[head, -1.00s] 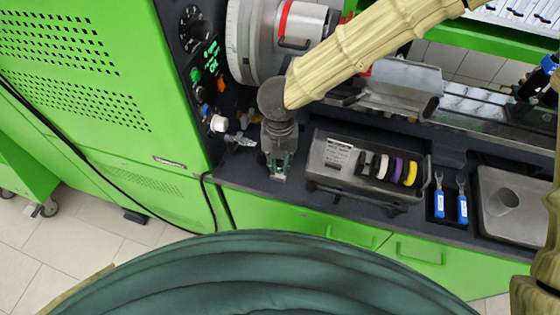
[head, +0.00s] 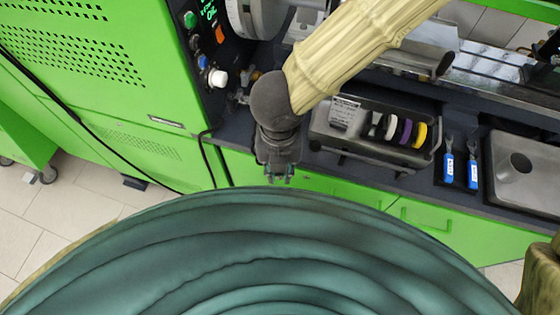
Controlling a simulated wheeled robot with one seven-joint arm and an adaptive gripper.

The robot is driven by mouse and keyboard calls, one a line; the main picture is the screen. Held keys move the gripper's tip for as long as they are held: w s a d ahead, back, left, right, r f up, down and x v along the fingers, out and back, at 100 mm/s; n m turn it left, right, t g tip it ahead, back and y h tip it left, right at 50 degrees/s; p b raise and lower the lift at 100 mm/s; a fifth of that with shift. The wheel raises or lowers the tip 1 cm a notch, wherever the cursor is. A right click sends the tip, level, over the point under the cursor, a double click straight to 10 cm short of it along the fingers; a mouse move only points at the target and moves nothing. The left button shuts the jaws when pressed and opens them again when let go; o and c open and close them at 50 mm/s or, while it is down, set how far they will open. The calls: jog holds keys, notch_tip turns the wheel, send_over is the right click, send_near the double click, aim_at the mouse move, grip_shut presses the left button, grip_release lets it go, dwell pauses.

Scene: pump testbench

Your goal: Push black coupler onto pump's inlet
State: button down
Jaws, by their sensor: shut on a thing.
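My gripper (head: 280,178) points down in front of the bench's near edge, left of the grey tray. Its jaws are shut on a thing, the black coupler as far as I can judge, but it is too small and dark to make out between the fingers. The wrist and forearm above hide part of the bench. I cannot pick out the pump or its inlet in this view.
The grey tray (head: 325,143) holds a row of white, purple and yellow rings. Two blue-handled tools (head: 472,172) and a metal basin (head: 505,190) lie to the right. A green machine cabinet (head: 90,100) with knobs stands at left. Floor is free at lower left.

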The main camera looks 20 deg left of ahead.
jog(key=shift+r, duration=0.1)
notch_tip(320, 180, up, 29)
jog(key=p, duration=2)
jog(key=w+d, duration=0.6)
jog(key=w, duration=0.6)
jog(key=w+d, duration=0.6)
jog(key=w, duration=2)
jog(key=shift+a, duration=0.2)
jog(key=shift+f, duration=0.2)
jog(key=shift+f+b, duration=0.85)
jog(key=shift+f, duration=3.15)
jog(key=shift+p, duration=0.35)
